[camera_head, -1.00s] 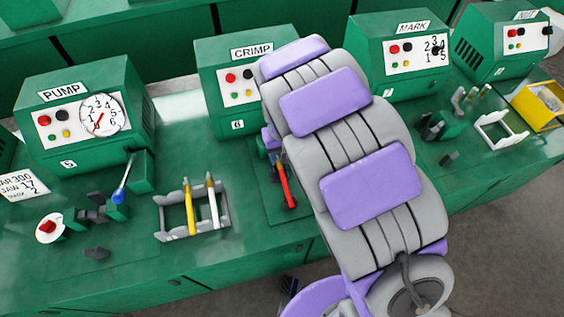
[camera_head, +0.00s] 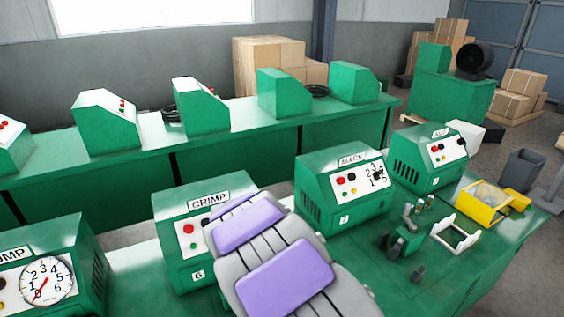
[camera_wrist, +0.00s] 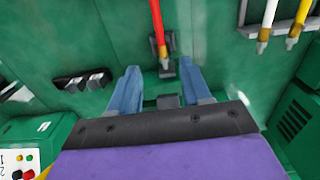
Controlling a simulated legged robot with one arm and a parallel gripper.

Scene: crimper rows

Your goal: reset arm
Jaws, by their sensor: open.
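My gripper (camera_wrist: 162,92) shows in the wrist view with its two blue-grey fingers spread apart and nothing between them. I see a gap between the fingers and that tool. In the head view my purple and grey arm reaches over the bench by the CRIMP machine (camera_head: 190,236); my gripper is hidden there.
The PUMP machine (camera_head: 48,270) stands at the left, the MARK machine (camera_head: 343,188) and another machine (camera_head: 428,158) at the right. A white rack (camera_head: 456,234) and a yellow bin (camera_head: 484,202) sit on the right bench. White and yellow tools (camera_wrist: 297,25) show in the wrist view.

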